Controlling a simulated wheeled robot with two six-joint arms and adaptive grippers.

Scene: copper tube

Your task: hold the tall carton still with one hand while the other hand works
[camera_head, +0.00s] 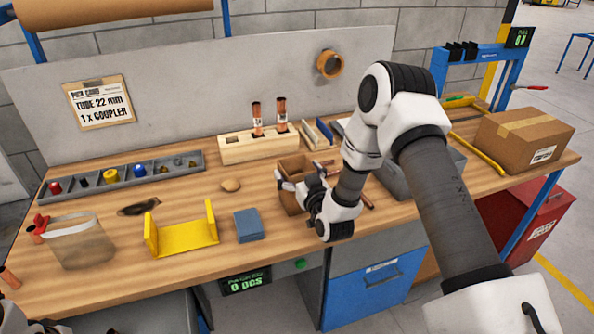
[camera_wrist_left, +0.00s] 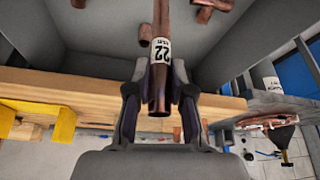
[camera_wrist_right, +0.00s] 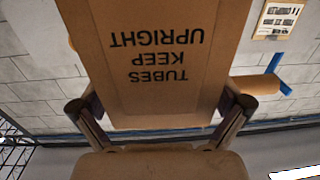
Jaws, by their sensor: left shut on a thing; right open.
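The tall carton (camera_head: 292,164) is brown, open at the top, and stands on the bench near its front edge. My right gripper (camera_head: 300,180) is at the carton, open, partly covering it. In the right wrist view the carton (camera_wrist_right: 155,50) lies between the spread fingers (camera_wrist_right: 160,108), its text "TUBES KEEP UPRIGHT" upside down; I cannot tell whether the fingers touch it. In the left wrist view my left gripper (camera_wrist_left: 160,100) is shut on a copper tube (camera_wrist_left: 160,75) with a white "22" label. The left gripper's fingers are outside the head view.
A wooden block (camera_head: 235,150) with two upright copper tubes stands behind the carton. A blue block (camera_head: 248,225) and a yellow cradle (camera_head: 185,238) lie to its left. A closed box (camera_head: 525,135) is at far right. Grey bin walls (camera_wrist_left: 95,35) and loose copper pieces surround the held tube.

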